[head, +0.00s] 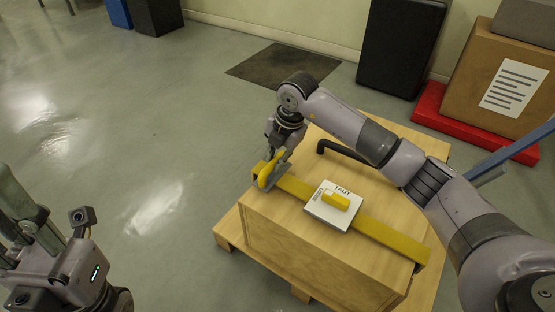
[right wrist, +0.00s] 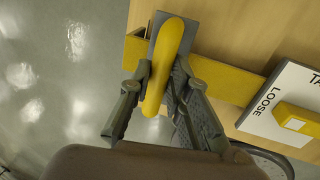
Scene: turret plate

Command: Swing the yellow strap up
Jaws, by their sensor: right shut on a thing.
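A yellow strap (head: 383,233) lies flat across the top of a wooden crate (head: 300,240), with its ends at the crate's left and right edges. At its left end a yellow handle (head: 267,171) stands on a grey bracket (head: 282,178). My right gripper (head: 273,160) is shut on this handle; the right wrist view shows the handle (right wrist: 165,62) between the two fingers. A white plate (head: 320,211) marked LOOSE and TAUT sits over the strap, with a yellow pointer (head: 337,201).
A black bent bar (head: 340,150) stands on the crate top behind the strap. The crate rests on a pallet (head: 228,234). A cardboard box (head: 500,75) on a red base (head: 430,108) and a black cabinet (head: 400,45) stand behind. The floor at left is clear.

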